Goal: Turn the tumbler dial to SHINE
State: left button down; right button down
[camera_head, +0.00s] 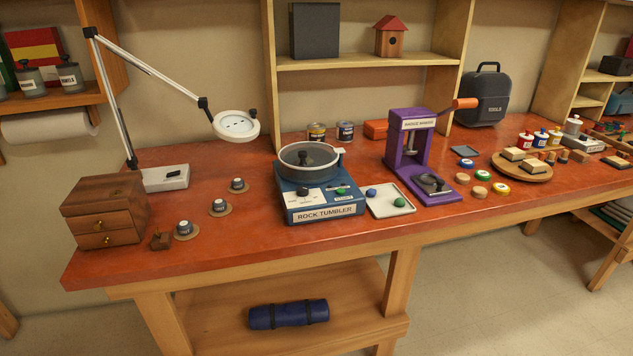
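The rock tumbler (289,208) stands on the red workbench, left of the middle of its length. It has a blue base with a "ROCK TUMBLER" label and a round grey drum (331,170) on top. A black dial (302,192) sits on a pale panel on the left of its sloped front. The panel's lettering is too small to read, so I cannot tell which setting the dial points at. Green buttons (342,190) show to the right of the dial. Neither of my grippers is in view.
A tray (391,210) with two polished stones lies right of the tumbler, before a purple badge maker (393,151). Small labelled jars (219,206), a wooden drawer box (92,218) and a magnifier lamp (237,125) stand left. The red bench (250,240) is clear in front.

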aim_at(302, 191)
jog(key=i+l+z, duration=0.25)
jog(key=i, duration=0.15)
jog(key=i+l+z, duration=0.1)
jog(key=i+z, duration=0.2)
jog(key=i, duration=0.15)
